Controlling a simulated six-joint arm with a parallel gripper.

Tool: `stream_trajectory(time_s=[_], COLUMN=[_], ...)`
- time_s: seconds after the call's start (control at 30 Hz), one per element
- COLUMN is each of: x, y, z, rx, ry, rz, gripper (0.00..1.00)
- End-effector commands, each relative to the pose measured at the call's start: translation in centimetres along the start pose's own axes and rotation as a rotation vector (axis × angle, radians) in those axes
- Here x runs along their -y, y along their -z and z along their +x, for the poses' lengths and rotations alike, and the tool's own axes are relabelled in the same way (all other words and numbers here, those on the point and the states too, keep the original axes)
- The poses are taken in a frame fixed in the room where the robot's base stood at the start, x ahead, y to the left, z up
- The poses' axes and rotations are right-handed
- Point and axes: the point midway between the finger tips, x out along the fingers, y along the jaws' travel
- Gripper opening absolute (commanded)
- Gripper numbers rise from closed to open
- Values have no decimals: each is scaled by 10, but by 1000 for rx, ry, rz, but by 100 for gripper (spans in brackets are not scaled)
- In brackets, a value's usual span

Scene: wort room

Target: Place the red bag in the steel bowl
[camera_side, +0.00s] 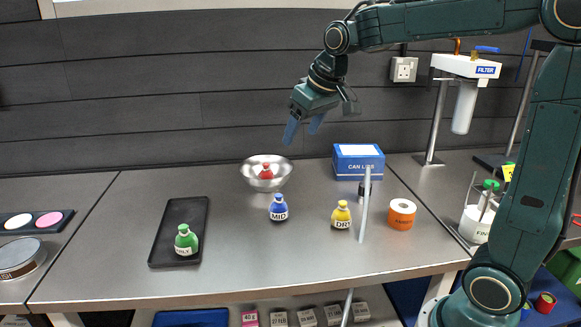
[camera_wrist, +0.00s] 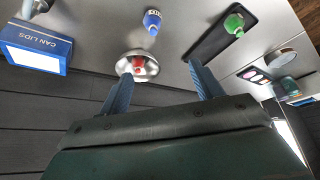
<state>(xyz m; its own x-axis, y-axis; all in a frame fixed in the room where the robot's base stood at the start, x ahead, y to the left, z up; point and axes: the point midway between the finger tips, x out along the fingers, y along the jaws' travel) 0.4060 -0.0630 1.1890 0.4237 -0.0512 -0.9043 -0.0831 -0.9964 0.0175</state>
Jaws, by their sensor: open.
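The red bag (camera_side: 266,171) sits inside the steel bowl (camera_side: 249,176) on the bench. In the wrist view the red bag (camera_wrist: 138,63) also shows within the bowl (camera_wrist: 152,70). My gripper (camera_side: 304,128) is open and empty, raised in the air above the bench, above and a little right of the bowl. In the wrist view its two blue fingers (camera_wrist: 160,88) stand apart with nothing between them, and the bowl shows behind the left finger.
A green bag (camera_side: 186,240) lies on the black tray (camera_side: 165,246). A blue bag (camera_side: 278,208) and a yellow bag (camera_side: 341,215) stand in front of the bowl. A blue can lids box (camera_side: 358,165), a grey post (camera_side: 364,205) and an orange roll (camera_side: 402,214) stand at the right.

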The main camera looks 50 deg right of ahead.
Motion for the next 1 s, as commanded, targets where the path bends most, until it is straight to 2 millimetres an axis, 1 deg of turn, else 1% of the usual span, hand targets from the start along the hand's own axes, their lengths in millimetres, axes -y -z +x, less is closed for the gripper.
stream_trajectory(time_s=[0.03, 0.1, 0.27, 0.4, 0.57, 0.7, 0.83, 0.9, 1.0], x=[5, 11, 23, 31, 38, 42, 44, 44, 44], y=[-13, -29, -70, -106, -149, -185, -210, -218, -226], z=[-10, -20, -40, -52, -60, -62, -61, -60, -59], rx=[-6, -11, -20, -29, -38, -44, -49, -51, -52], ry=[3, 7, 16, 24, 34, 43, 49, 51, 53], rz=[-5, -11, -24, -34, -46, -56, -63, -64, -66], gripper=[65, 65, 65, 65, 65, 65, 65, 65, 65])
